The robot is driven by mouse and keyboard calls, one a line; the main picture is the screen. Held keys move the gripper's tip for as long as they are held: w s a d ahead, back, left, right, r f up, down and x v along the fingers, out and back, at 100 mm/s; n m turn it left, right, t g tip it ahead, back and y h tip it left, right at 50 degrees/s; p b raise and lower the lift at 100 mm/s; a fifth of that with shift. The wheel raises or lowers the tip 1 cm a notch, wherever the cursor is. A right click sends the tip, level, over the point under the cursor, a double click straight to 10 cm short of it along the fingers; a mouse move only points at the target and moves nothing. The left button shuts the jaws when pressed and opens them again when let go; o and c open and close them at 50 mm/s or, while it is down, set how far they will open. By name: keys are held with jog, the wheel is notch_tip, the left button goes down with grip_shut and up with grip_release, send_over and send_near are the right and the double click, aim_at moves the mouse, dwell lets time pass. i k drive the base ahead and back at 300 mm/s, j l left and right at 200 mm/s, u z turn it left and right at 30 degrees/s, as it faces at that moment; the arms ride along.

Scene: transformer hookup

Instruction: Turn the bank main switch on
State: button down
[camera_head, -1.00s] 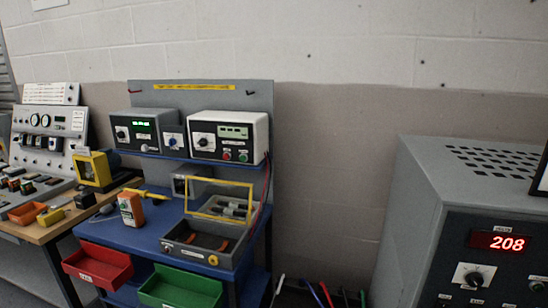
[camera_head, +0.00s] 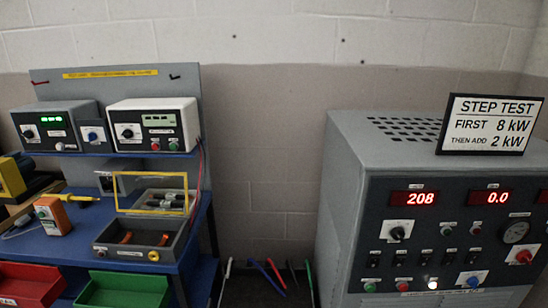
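The grey bank cabinet (camera_head: 345,190) stands at the right with a dark front panel. Its red displays read 208 (camera_head: 413,198) and 0.0 (camera_head: 491,198). A black rotary knob on a white plate (camera_head: 398,232) sits under the 208 display. Several small toggle switches (camera_head: 400,258) run in a row below, and a blue knob (camera_head: 472,279) sits lower right. The labels are too small to read, so I cannot tell which control is the main switch. My gripper is not in view.
A sign reading STEP TEST, FIRST 8 kW, THEN ADD 2 kW (camera_head: 490,124) stands on the cabinet. A blue bench (camera_head: 60,248) with instruments stands at the left. A white lamp (camera_head: 433,284) glows on the panel.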

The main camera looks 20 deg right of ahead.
aim_at(524, 257)
jog(key=z, duration=1.45)
